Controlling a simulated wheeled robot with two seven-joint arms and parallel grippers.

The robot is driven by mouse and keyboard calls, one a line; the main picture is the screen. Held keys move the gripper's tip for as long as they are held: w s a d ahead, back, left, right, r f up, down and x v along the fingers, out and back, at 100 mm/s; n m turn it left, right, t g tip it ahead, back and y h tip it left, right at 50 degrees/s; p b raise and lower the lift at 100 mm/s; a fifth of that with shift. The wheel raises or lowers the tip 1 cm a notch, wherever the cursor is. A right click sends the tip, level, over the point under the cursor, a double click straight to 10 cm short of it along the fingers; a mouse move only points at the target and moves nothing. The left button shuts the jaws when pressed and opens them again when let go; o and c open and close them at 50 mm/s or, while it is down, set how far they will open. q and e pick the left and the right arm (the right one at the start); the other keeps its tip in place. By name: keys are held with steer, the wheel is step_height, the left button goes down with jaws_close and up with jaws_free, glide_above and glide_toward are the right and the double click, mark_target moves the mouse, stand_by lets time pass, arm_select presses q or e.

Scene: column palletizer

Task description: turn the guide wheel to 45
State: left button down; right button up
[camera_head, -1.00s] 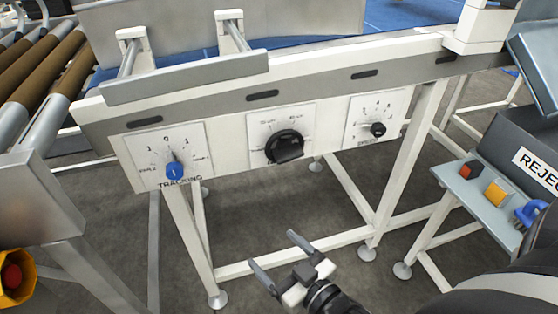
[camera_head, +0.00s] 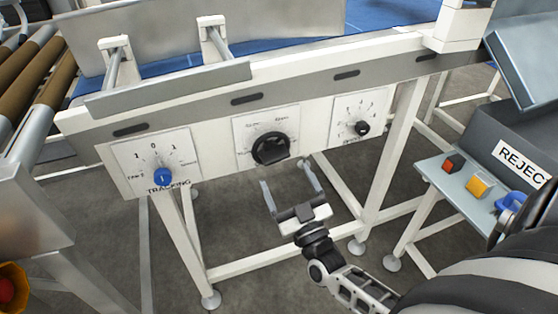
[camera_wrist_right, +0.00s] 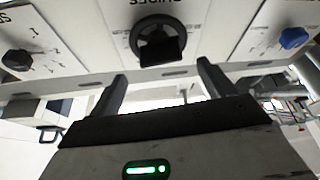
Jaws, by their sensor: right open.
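The guide wheel is a black round knob (camera_head: 270,149) with a handle block, on the middle white dial plate of the conveyor's side panel. In the right wrist view the black wheel (camera_wrist_right: 157,40) sits ahead of the fingers, under a label reading GUIDES that appears upside down. My right gripper (camera_head: 290,180) is open and empty, just below the wheel and apart from it. In the wrist view its two fingers (camera_wrist_right: 160,82) stand spread to either side, below the wheel. The dial's scale marks are too small to read. My left gripper is not in view.
A blue TRACKING knob (camera_head: 162,176) is on the left plate and a small black knob (camera_head: 362,128) on the right plate. A reject station (camera_head: 455,185) with red, yellow and blue controls stands at right. Conveyor legs (camera_head: 392,160) stand below the panel. Rollers (camera_head: 40,62) are at left.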

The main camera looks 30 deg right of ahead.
mark_target(273, 153)
steer(key=x, duration=0.5)
steer(key=shift+w, duration=0.1)
